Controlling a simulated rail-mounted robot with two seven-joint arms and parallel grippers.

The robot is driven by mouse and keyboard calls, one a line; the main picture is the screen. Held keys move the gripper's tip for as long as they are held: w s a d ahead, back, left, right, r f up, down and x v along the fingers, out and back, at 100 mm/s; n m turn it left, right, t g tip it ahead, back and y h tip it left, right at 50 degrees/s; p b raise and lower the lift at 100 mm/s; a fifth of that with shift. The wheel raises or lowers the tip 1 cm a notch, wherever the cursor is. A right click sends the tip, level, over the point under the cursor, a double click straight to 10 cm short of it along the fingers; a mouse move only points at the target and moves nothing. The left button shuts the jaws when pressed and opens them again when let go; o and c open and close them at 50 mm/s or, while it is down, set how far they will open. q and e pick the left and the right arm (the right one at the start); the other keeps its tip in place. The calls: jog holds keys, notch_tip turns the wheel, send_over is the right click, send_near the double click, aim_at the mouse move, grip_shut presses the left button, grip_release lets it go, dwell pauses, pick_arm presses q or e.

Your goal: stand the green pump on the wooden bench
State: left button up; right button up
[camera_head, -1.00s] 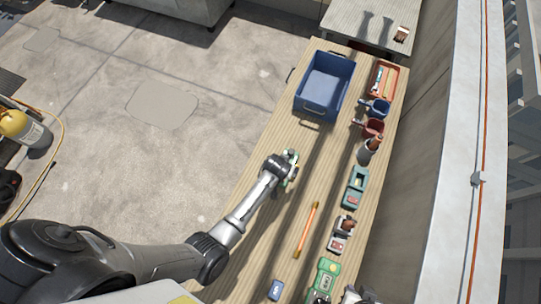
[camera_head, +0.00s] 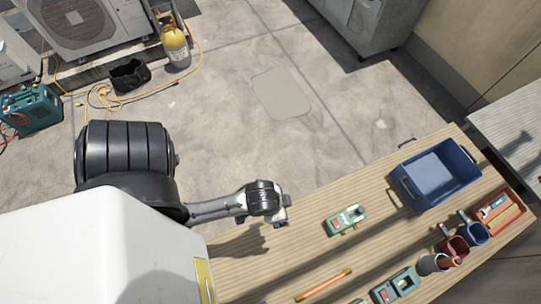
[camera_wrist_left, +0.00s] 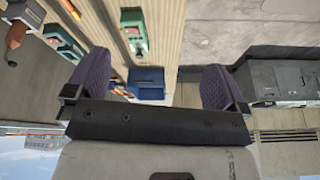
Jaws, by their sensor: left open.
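The green pump (camera_head: 345,219) rests on the wooden bench (camera_head: 300,215), near its long edge on the floor side, and appears to sit on its base. Nothing touches it. My left gripper (camera_head: 282,214) is to the left of the pump, apart from it, at the bench's edge. In the left wrist view the purple-padded fingers (camera_wrist_left: 156,82) are spread and empty, with the pump (camera_wrist_left: 133,33) beyond them. My right gripper is not in view.
A blue crate (camera_head: 440,178), an orange-handled tool (camera_head: 325,285), a teal device (camera_head: 396,286), mugs and a red tray (camera_head: 499,211) share the bench. Bare wood surrounds the pump. A yellow cylinder (camera_head: 174,43) and a teal machine (camera_head: 30,108) stand on the floor.

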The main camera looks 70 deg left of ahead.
pick_arm(q)
jog(key=shift+m, duration=0.4)
jog(key=s+r, duration=0.3)
jog(key=shift+s+d, duration=0.1)
jog(key=shift+d, duration=0.05)
